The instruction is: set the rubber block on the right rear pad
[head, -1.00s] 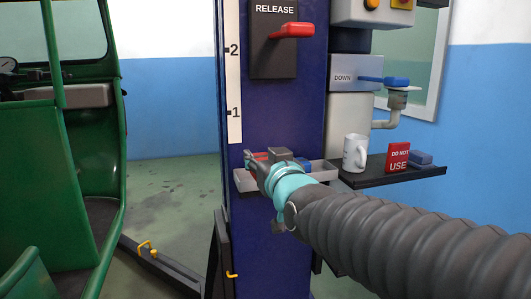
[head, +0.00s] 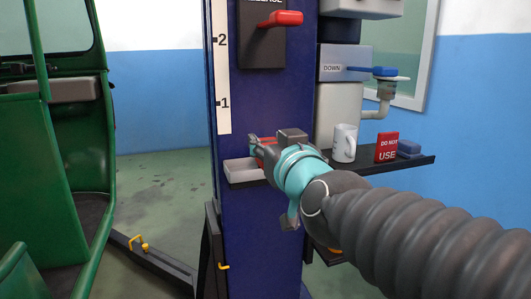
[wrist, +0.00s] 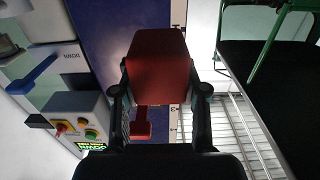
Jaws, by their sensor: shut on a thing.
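My gripper (head: 258,150) is in front of the blue lift post, just above the grey tray (head: 240,171) fixed to it. It is shut on the red rubber block (wrist: 157,66), which fills the space between the fingers in the wrist view. In the head view only a sliver of the block shows; the jaws hide the rest. A dark lift arm (head: 160,266) with a yellow catch lies low beside the green rickshaw (head: 62,165). I cannot make out the right rear pad.
The blue post (head: 262,100) carries a red release lever (head: 280,18). Open floor (head: 165,200) lies between post and rickshaw.

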